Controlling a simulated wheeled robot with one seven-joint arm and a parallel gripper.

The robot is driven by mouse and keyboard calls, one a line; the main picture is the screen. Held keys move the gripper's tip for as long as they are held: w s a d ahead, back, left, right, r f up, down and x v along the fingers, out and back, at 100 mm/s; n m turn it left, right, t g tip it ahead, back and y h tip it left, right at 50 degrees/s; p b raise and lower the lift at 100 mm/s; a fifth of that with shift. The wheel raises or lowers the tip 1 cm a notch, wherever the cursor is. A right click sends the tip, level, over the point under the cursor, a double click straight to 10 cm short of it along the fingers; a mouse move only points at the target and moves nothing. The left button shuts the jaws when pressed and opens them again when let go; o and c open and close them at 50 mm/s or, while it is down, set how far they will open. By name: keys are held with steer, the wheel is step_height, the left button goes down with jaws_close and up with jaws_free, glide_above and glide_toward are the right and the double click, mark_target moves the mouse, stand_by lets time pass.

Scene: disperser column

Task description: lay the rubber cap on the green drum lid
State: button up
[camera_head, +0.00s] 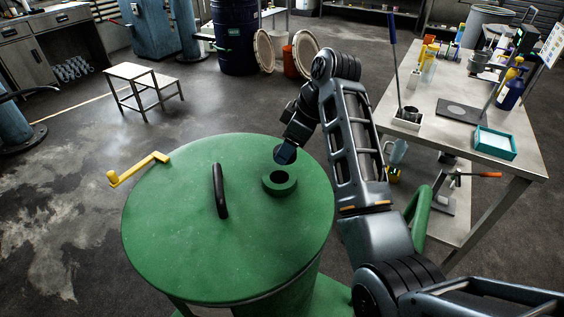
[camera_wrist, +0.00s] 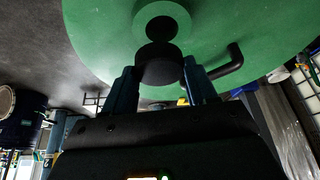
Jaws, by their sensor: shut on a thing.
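The green drum lid (camera_head: 170,235) fills the middle of the head view and also shows in the wrist view (camera_wrist: 95,25). A raised green collar (camera_head: 280,187) with a dark hole stands on its right part. The black rubber cap (camera_wrist: 159,66) sits between my fingers in the wrist view. My gripper (camera_head: 286,154) is shut on it, just behind the collar in the head view and seemingly above the lid. In the wrist view the cap overlaps the collar's near edge; I cannot tell the gap between them. Fingers mostly hide the cap in the head view.
A black handle (camera_head: 219,190) stands up from the lid left of the collar. A yellow crank (camera_head: 138,169) sticks out at the lid's left rim. A cluttered workbench (camera_head: 450,145) stands at right. A small step stool (camera_head: 140,80) is behind left. The lid's front is bare.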

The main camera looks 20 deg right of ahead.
steer(key=shift+w+a+f, duration=0.15)
steer(key=shift+a+f, duration=0.25)
steer(key=shift+a, duration=0.25)
steer(key=shift+f+p, duration=0.5)
steer(key=shift+f, duration=1.55)
steer(key=shift+f, duration=0.6)
steer(key=o, duration=1)
steer(key=shift+o, duration=0.2)
steer(key=v, duration=1.3)
steer(key=shift+a, duration=0.25)
steer(key=shift+w+r, duration=0.1)
steer(key=shift+r, duration=0.05)
